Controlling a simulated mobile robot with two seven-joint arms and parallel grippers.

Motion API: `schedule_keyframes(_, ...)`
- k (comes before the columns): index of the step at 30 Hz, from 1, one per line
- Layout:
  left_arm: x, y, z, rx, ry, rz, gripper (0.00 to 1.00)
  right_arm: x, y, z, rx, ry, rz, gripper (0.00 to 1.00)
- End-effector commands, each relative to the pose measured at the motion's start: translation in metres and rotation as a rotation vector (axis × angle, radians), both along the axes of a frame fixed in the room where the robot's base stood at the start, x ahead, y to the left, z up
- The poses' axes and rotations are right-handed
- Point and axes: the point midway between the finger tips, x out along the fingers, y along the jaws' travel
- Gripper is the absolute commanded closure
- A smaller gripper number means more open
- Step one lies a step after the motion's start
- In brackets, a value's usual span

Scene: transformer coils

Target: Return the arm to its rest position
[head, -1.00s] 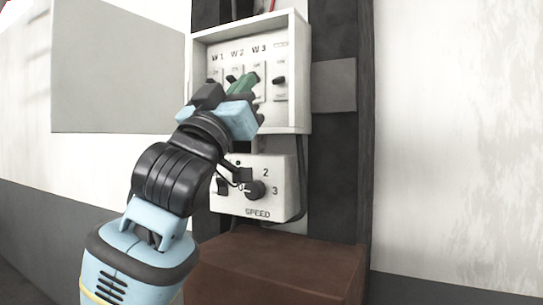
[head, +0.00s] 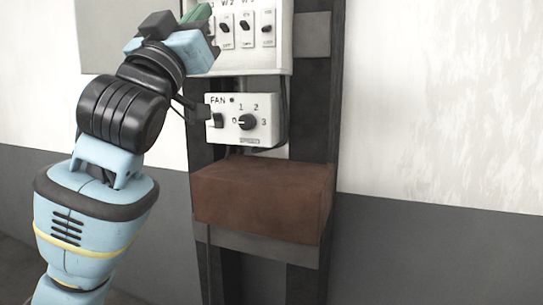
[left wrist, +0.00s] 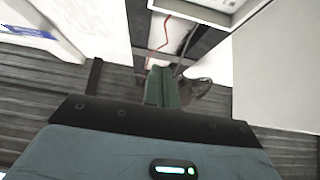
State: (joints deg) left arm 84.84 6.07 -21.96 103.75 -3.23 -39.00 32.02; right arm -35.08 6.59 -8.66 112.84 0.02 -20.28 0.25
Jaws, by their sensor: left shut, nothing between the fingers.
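My left arm comes in from the left in the head view, bent upward. Its gripper (head: 203,13) is at the top edge, in front of the left part of the white switch box, and its tips are partly cut off. In the left wrist view the green fingers (left wrist: 162,88) lie together, shut with nothing between them. They point toward a dark post, with no contact visible. My right gripper is not in view.
The switch box (head: 283,62) with several toggles hangs on a dark post frame (head: 317,110). Below it are a fan control box (head: 270,103) with a knob (head: 247,122) and a brown block (head: 262,195). The wall at right (head: 430,90) is clear.

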Motion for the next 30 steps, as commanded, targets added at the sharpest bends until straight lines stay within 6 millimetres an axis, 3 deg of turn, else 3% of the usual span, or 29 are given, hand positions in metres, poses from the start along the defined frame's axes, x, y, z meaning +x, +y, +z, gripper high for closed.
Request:
schedule_keyframes(8, 0.044, 0.007, -0.087, 0.014, 0.131, 0.016, 1.0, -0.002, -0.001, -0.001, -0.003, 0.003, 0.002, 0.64)
schedule_keyframes(14, 0.074, 0.014, -0.18, 0.032, 0.264, 0.034, 1.0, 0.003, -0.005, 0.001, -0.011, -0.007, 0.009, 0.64)
schedule_keyframes(18, 0.087, 0.021, -0.269, 0.052, 0.383, 0.05, 1.0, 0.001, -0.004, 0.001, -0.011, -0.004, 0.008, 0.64)
schedule_keyframes(22, 0.087, 0.028, -0.354, 0.072, 0.496, 0.065, 1.0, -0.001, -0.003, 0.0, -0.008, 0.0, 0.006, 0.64)
schedule_keyframes(26, 0.075, 0.035, -0.437, 0.096, 0.61, 0.079, 1.0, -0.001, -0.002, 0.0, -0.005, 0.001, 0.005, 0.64)
schedule_keyframes(30, 0.049, 0.043, -0.525, 0.126, 0.735, 0.092, 1.0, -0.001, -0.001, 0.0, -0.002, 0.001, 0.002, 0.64)
